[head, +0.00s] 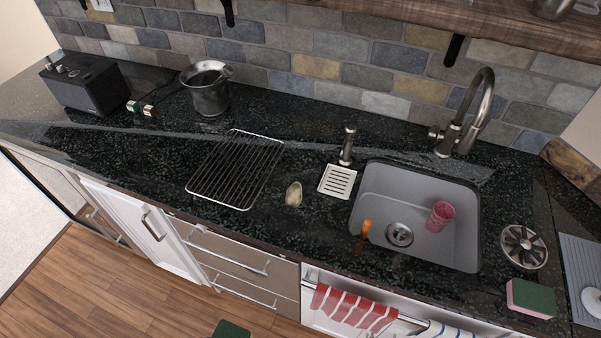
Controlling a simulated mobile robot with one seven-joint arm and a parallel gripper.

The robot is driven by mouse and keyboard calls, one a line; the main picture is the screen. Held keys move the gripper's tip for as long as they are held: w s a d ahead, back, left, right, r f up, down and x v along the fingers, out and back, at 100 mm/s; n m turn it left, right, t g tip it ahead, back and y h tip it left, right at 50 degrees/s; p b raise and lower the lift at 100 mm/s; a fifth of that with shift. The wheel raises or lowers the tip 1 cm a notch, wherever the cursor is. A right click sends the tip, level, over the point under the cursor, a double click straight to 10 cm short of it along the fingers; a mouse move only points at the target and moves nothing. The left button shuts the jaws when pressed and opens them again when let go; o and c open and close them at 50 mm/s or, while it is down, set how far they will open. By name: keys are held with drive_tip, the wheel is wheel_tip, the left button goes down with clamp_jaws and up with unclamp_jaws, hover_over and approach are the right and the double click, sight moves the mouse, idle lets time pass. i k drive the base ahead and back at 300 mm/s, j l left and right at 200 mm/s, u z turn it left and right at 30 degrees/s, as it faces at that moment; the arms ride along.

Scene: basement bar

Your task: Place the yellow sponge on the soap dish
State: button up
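The soap dish (338,181) is a white square dish with dark slots, lying on the black counter just left of the sink. Nothing rests on it. A small oval beige-yellow object (294,194) lies on the counter left of the dish, apart from it and right of the wire rack; it may be the yellow sponge, but its material is hard to tell. A block with a dark green top and pinkish side (530,298), like another sponge, lies at the counter's front right. My gripper is not in view.
The sink (460,237) holds a pink-red cup (440,216). A soap pump (347,146) stands close behind the dish, and a faucet (466,125) behind the sink. An orange-handled tool (364,230) is at the sink's front left. A wire rack (237,170) lies left.

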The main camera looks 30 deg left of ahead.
sight(336, 187)
drive_tip(key=i, duration=1)
